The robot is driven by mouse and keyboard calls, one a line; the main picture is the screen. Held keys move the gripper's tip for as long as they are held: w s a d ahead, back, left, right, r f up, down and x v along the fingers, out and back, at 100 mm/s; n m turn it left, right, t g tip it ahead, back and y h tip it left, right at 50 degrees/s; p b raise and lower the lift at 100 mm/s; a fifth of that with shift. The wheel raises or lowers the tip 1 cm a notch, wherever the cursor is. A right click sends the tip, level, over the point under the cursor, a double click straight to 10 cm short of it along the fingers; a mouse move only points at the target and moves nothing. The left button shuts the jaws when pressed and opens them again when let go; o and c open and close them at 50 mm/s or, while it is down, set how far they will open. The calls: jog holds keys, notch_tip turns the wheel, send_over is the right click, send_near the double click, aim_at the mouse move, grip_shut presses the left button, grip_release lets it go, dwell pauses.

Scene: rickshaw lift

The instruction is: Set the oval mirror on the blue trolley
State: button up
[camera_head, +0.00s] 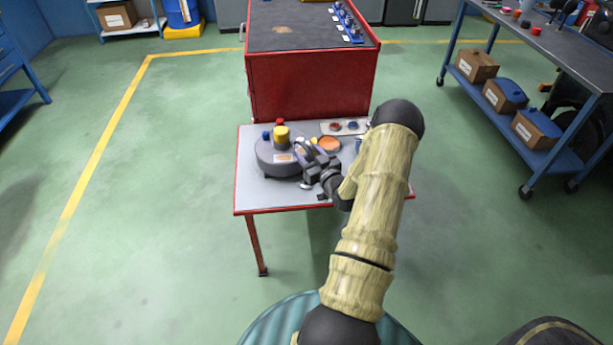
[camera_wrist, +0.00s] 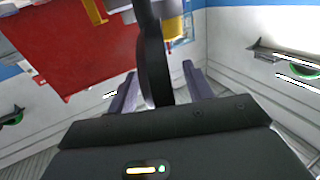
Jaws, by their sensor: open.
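My gripper (camera_head: 308,160) is low over the small red-edged table, at the grey round device (camera_head: 272,165). In the wrist view its two fingers (camera_wrist: 160,84) stand apart. A dark, narrow, upright piece (camera_wrist: 152,45) shows between them; I cannot tell whether it is the oval mirror seen edge-on or something else. I cannot pick out the mirror for certain in either view. Its likely surroundings on the table are partly hidden by my arm. A blue-framed trolley (camera_head: 560,45) with a dark grey top and wheels stands at the right.
The small table (camera_head: 248,195) holds the device, a yellow cylinder (camera_head: 281,136) and a pale strip of coloured parts (camera_head: 345,127). A tall red cabinet (camera_head: 310,85) stands behind it. Several boxes (camera_head: 505,95) fill the trolley's lower shelf. Green floor (camera_head: 460,220) lies clear between table and trolley.

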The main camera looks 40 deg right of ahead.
grip_shut()
jog(key=shift+r, duration=0.1)
notch_tip(320, 180, up, 10)
jog(key=shift+f+p, duration=0.1)
jog(key=shift+p, duration=0.3)
dwell(0.6)
